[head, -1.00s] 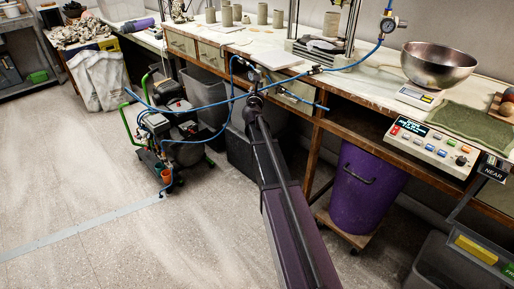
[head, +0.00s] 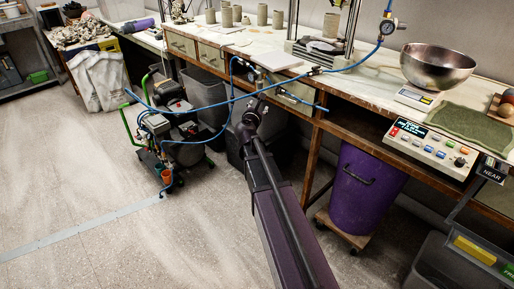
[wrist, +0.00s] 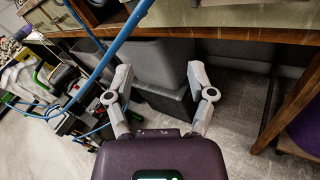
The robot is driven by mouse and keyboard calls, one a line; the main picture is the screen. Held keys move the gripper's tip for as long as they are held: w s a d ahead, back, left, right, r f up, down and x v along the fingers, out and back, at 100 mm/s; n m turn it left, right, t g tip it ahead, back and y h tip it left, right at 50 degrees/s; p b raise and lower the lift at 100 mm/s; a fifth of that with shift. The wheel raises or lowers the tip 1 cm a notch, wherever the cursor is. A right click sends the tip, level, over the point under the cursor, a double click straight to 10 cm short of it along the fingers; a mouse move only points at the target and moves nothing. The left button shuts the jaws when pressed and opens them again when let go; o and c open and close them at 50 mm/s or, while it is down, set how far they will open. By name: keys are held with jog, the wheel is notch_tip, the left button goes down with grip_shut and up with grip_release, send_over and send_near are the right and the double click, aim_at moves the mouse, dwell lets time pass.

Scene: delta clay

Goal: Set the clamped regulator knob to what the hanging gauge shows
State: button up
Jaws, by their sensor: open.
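The clamped regulator (head: 252,75), small and dark with blue hoses, sits at the bench's front edge in the head view. Its knob is too small to read.
Blue hoses (head: 345,67) run along the bench front; one (wrist: 124,35) passes close to the left finger in the wrist view. A grey bin (wrist: 160,65) stands under the bench. A compressor (head: 180,135) is at left, a purple barrel (head: 362,195) at right. Floor at left is open.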

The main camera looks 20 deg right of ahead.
jog(key=s+a+f+m+g+y+p, duration=0.1)
jog(key=s+a+f+m+g, duration=0.2)
jog(key=s+m, duration=0.3)
jog(key=s+a+f+m+g+y+p, duration=0.1)
jog(key=s+f+m+g, duration=0.4)
jog(key=m, duration=0.5)
jog(key=shift+s+a+f+y+p, duration=0.4)
jog(key=shift+s+a+y, duration=0.2)
jog(key=shift+s+a, duration=0.45)
jog(key=shift+a, duration=0.1)
